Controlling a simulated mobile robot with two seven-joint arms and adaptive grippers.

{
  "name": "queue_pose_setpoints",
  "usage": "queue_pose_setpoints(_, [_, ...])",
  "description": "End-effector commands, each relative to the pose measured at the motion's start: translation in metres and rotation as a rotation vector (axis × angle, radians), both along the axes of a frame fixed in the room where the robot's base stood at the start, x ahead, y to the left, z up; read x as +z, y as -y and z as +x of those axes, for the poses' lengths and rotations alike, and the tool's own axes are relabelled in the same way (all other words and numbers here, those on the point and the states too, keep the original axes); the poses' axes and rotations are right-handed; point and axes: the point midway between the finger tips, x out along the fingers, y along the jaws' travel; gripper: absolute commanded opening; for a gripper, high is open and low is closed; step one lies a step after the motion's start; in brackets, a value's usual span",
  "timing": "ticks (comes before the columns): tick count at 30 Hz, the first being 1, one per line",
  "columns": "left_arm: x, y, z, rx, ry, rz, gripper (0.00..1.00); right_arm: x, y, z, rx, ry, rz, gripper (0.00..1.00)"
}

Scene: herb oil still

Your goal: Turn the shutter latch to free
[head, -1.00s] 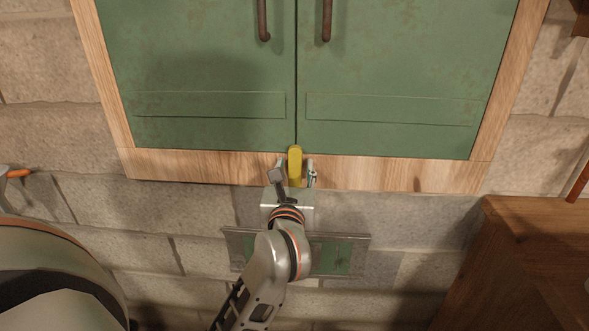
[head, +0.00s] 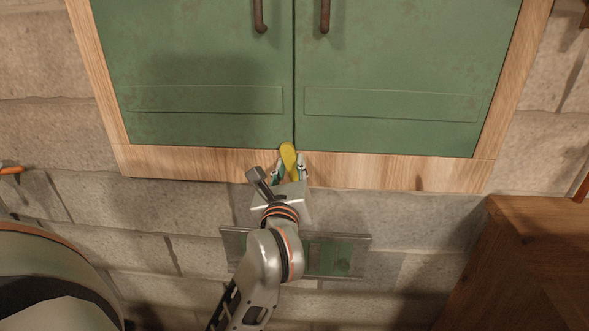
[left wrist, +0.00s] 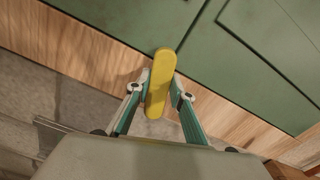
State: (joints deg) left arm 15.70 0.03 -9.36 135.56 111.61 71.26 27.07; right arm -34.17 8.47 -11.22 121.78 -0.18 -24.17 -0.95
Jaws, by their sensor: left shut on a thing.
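The shutter latch (head: 289,158) is a yellow rounded bar on the lower wooden frame, where the two green shutter doors meet. It tilts a little, its top end leaning left in the head view and still overlapping the doors' lower edge. My left gripper (head: 289,172) reaches up from below and is shut on the latch. In the left wrist view the latch (left wrist: 160,82) sits between both fingertips. The green shutters (head: 200,70) are closed, with a thin dark gap between them. My right gripper is not in view.
Two brown handles (head: 325,15) hang on the shutters above. A grey plate with a green panel (head: 340,257) is on the stone wall below the frame, behind my left arm. A wooden cabinet (head: 530,240) stands at the lower right.

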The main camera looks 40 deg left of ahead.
Motion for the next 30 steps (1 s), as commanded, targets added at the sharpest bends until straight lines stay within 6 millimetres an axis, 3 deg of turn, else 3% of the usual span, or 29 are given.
queue_pose_setpoints(13, [-0.009, -0.004, -0.002, 0.002, 0.216, -0.363, 0.01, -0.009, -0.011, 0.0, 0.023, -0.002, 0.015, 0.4])
queue_pose_setpoints(30, [-0.009, -0.007, -0.004, 0.001, 0.499, -0.816, 0.01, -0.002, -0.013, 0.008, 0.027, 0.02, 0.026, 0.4])
